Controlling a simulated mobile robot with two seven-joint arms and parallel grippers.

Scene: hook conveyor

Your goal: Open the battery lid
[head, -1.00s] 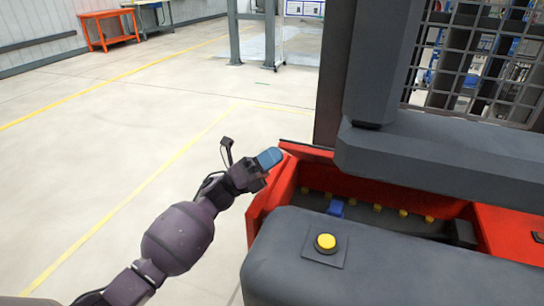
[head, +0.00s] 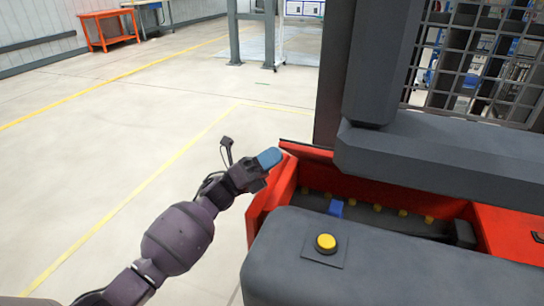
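A red vehicle body (head: 258,212) shows an open battery compartment, with a dark battery top (head: 388,222) inside. The battery carries several yellow caps and a blue connector (head: 336,208). I cannot tell for sure which panel is the lid. My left gripper (head: 270,158), with blue fingertips, is at the compartment's far left corner, close to the red rim. Whether it touches the rim cannot be told. The fingers overlap from this angle, so their opening is hidden. My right gripper is out of view.
A dark grey cover with a yellow button (head: 326,242) fills the near side. A thick grey beam (head: 440,160) and post (head: 382,60) overhang the compartment's far side, with a wire mesh (head: 480,65) behind. Open floor lies to the left, with an orange table (head: 108,16) far off.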

